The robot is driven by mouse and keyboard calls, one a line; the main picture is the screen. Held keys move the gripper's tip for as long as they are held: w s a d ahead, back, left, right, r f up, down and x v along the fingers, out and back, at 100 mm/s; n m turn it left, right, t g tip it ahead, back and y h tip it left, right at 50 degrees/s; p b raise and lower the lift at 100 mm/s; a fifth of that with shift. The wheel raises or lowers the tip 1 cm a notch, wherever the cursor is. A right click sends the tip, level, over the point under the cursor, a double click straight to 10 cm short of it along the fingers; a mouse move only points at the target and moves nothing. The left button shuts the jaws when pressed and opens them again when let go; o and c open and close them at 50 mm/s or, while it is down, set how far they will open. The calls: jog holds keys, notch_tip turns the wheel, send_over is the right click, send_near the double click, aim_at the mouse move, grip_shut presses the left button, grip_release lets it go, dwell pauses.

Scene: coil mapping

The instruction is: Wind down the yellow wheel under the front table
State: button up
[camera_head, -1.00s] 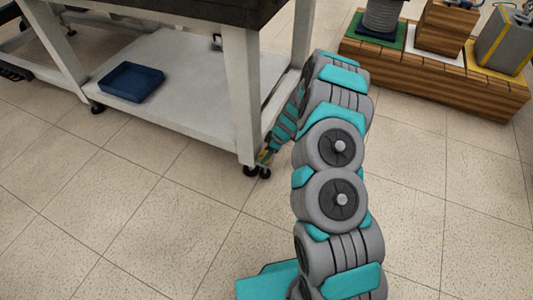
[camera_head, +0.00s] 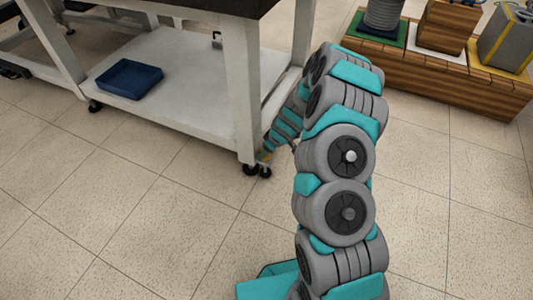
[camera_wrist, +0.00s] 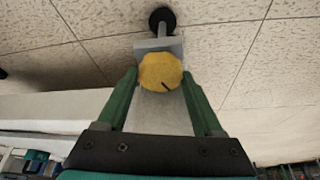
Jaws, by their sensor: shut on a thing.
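The yellow wheel (camera_wrist: 160,72) is a round knob with a dark mark near its lower right edge. It sits near the foot of a pale table leg in the wrist view, beside a dark caster (camera_wrist: 162,18). My gripper (camera_wrist: 160,80) has its two green fingers on either side of the wheel, shut on it. In the head view my gripper (camera_head: 267,155) is small at the foot of the front table's (camera_head: 240,95) near leg, and my arm partly hides that area. The wheel is too small there to tell its angle.
A blue tray (camera_head: 130,78) lies on the table's white lower shelf (camera_head: 185,110). A wooden stand (camera_head: 440,75) with coils and blocks is at the back right. The tiled floor (camera_head: 120,210) in front is clear.

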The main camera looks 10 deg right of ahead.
jog(key=shift+m+h, duration=0.3)
jog(key=shift+m, duration=0.5)
jog(key=o, duration=1.4)
jog(key=shift+c, duration=0.2)
jog(key=shift+t, duration=0.3)
jog(key=shift+r, duration=0.1)
jog(key=v, duration=0.7)
jog(key=shift+r, duration=0.3)
jog(key=shift+s+d, duration=0.1)
jog(key=shift+d+p, duration=0.1)
jog(key=shift+p, duration=0.2)
